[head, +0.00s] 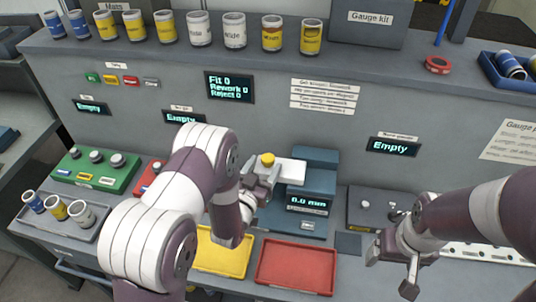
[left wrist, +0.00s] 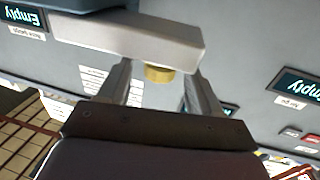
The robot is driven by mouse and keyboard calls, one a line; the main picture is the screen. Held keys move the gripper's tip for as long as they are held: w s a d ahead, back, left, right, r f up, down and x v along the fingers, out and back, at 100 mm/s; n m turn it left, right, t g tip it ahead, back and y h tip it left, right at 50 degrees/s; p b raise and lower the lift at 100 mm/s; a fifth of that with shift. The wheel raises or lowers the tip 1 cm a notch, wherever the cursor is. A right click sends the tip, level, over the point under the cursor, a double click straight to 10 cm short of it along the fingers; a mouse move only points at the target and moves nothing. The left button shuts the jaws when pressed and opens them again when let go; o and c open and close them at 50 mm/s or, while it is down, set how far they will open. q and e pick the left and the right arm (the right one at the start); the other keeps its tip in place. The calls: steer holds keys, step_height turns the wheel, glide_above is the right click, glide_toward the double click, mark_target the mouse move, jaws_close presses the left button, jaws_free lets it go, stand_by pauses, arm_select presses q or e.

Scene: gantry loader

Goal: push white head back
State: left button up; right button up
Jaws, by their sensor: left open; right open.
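The white head (head: 291,172) is a pale block on the blue-grey gauge stand (head: 316,178), whose display reads 0.0 mm. A yellow knob (head: 267,159) shows at its left end. My left gripper (head: 264,174) is at that end, its tips partly hidden. In the left wrist view the white head (left wrist: 130,38) crosses beyond my open fingers (left wrist: 158,82), and the brass-coloured knob (left wrist: 158,74) shows between them. The fingertips meet the head's edge in the picture; I cannot tell whether they touch it. My right gripper (head: 392,270) is open and empty at the lower right.
A yellow tray (head: 222,256) and a red tray (head: 296,267) lie in front of the gauge. A green rack (head: 95,172) and a grey tray of cans (head: 60,215) are at left. A grey fixture (head: 370,207) stands at right. Several cans line the upper shelf.

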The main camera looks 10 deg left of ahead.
mark_target(299, 169)
arm_select(q)
steer(key=w, duration=0.3)
steer(key=shift+w+d, duration=0.15)
steer(key=shift+d, duration=0.15)
jaws_close()
steer(key=d+b, duration=0.2)
steer(key=d, duration=0.6)
steer(key=shift+d+f, duration=0.15)
steer(key=shift+d, duration=0.15)
